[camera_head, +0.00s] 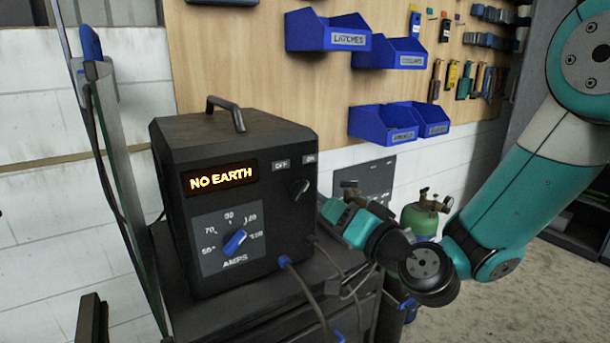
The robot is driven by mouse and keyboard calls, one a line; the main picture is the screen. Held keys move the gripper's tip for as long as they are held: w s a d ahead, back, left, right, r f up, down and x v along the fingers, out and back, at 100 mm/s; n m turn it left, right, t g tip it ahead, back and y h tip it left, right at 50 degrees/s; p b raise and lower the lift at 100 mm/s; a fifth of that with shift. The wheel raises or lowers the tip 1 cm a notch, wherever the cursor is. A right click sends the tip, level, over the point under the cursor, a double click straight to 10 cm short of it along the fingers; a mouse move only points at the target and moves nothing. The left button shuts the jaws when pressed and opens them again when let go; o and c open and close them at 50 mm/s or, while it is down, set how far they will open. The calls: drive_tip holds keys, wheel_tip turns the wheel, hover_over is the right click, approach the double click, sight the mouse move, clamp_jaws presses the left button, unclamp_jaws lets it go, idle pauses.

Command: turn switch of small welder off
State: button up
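The small welder (240,200) is a black box with a top handle, left of centre. Its lit display (220,178) reads "NO EARTH" in orange. The switch (299,189) is a small dark knob at the right of the front face, below the labels OFF and ON. Its upper end seems to lean right, toward ON. My gripper (326,208) is just right of the switch, close to the welder's right front edge. I cannot tell whether it touches the welder. Its fingers are too small and dark to show whether they are open or shut.
A blue amps dial (235,242) sits lower on the welder's front, with a cable (302,290) plugged in beside it. The welder stands on a dark cart (260,325). A glass panel (128,190) stands close at the left. A green gas bottle (420,220) is behind my wrist.

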sight(305, 190)
drive_tip(key=p+x, duration=1)
drive_tip(key=shift+w+a+r+p, duration=0.25)
drive_tip(key=shift+a+p, duration=0.05)
drive_tip(key=shift+p, duration=0.05)
drive_tip(key=shift+w+a+f+p, duration=0.25)
drive_tip(key=shift+w+a+p, duration=0.15)
drive_tip(key=shift+w, duration=0.2)
clamp_jaws()
